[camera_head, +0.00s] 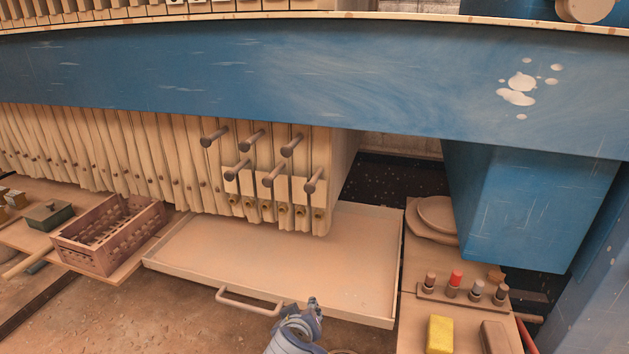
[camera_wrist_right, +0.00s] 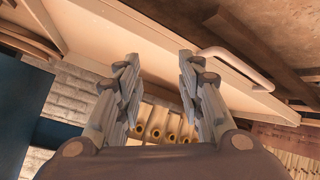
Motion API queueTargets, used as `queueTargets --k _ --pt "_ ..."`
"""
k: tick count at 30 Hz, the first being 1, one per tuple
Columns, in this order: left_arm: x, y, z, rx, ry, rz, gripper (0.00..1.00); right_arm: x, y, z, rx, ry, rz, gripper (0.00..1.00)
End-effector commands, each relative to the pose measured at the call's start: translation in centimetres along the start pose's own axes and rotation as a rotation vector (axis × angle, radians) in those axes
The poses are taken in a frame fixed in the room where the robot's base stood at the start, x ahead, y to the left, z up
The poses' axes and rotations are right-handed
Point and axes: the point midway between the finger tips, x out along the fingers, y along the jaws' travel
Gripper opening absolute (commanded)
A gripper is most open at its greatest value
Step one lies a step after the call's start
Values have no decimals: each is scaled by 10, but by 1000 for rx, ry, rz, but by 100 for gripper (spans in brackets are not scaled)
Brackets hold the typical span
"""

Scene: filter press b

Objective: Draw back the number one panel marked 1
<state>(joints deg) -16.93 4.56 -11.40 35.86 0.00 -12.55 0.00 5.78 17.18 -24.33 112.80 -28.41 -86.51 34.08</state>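A row of beige filter panels (camera_head: 120,160) hangs under a blue beam. The rightmost several panels (camera_head: 270,160) carry brown peg handles (camera_head: 291,146) and brass round fittings near their lower ends. No number 1 can be read on any of them. My right gripper (camera_head: 313,308) is low, at the front edge of the drip tray, well below and in front of the panels. In the right wrist view my right gripper (camera_wrist_right: 158,65) is open, with nothing between its fingers. The brass fittings (camera_wrist_right: 170,136) show beyond them. My left gripper is not in view.
The beige tray (camera_head: 365,290) with a front handle (camera_head: 247,304) lies below the panels. A brown crate (camera_head: 108,236) is at left. At right are a small bottle rack (camera_head: 455,297), a yellow block (camera_head: 439,335) and a blue post (camera_head: 535,205). A dark gap opens right of the panels.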

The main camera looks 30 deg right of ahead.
Motion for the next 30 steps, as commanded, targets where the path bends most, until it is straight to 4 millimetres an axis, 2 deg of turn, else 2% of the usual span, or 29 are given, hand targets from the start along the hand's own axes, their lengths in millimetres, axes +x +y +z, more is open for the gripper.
queueTargets --k 1,3,6,10,13,18,23,30 --pt "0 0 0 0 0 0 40 2 13 -40 43 79 64 35" --pt "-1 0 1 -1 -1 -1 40 -1 31 -88 112 185 147 35" --pt "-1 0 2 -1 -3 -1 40 -10 57 -146 207 326 248 35" --pt "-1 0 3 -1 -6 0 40 -27 84 -198 305 469 336 35" --pt "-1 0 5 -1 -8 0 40 -37 96 -220 350 535 371 35" --pt "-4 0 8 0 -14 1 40 -37 107 -236 372 572 392 35" --pt "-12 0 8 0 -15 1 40 -18 120 -248 370 570 395 35" --pt "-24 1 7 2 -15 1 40 17 140 -268 370 568 393 35"
